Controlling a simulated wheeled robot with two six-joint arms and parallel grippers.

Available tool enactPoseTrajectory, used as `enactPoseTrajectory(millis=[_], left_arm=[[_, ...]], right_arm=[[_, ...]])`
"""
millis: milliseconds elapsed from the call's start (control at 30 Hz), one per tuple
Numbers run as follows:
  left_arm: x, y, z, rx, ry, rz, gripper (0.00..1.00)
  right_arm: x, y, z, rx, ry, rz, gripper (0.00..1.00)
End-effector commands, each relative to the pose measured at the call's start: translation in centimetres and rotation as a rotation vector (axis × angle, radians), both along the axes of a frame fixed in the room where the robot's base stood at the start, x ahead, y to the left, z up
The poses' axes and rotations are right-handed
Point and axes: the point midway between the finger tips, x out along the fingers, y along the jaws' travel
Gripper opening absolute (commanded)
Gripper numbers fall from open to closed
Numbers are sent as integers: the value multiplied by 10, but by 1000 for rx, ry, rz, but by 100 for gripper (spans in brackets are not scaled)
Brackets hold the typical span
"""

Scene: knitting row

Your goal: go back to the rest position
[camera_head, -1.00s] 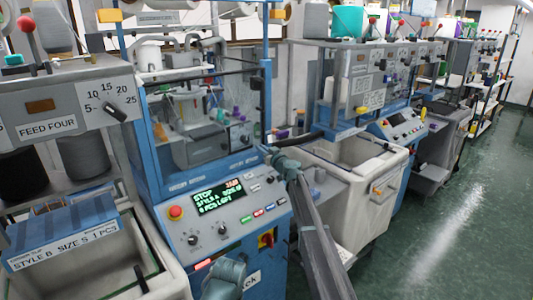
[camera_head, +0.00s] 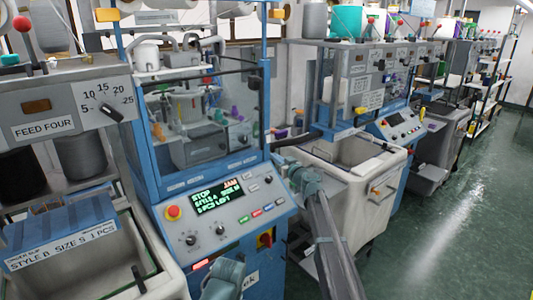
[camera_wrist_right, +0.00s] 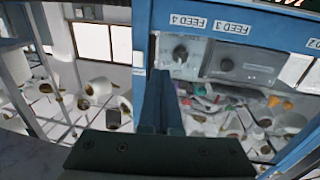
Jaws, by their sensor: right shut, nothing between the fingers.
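My right arm comes in from the lower right in the head view. Its gripper (camera_head: 278,160) is at the right edge of the blue knitting machine (camera_head: 205,172), above the right end of the control panel (camera_head: 218,213). The fingers are small and partly hidden by the wrist there. In the right wrist view the two dark fingers (camera_wrist_right: 161,103) are together with nothing between them. Beyond them, upside down, are the machine's blue frame and feed labels. My left gripper does not show.
The panel's screen (camera_head: 217,196) reads STOP and JAM. A red button (camera_head: 173,212) is on its left. A cream bin (camera_head: 378,178) stands close right of my arm. The green aisle floor (camera_head: 450,215) is clear.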

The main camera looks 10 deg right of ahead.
Motion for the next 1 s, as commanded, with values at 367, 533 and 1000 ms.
enactPoseTrajectory(millis=[367, 533, 1000], left_arm=[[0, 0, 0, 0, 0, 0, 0], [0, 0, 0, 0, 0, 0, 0], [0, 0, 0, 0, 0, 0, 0]], right_arm=[[-29, -19, 0, -1, 0, 0, 0], [-36, -14, -3, -3, 13, 16, 0], [-279, 60, -151, -161, 807, 236, 0]])
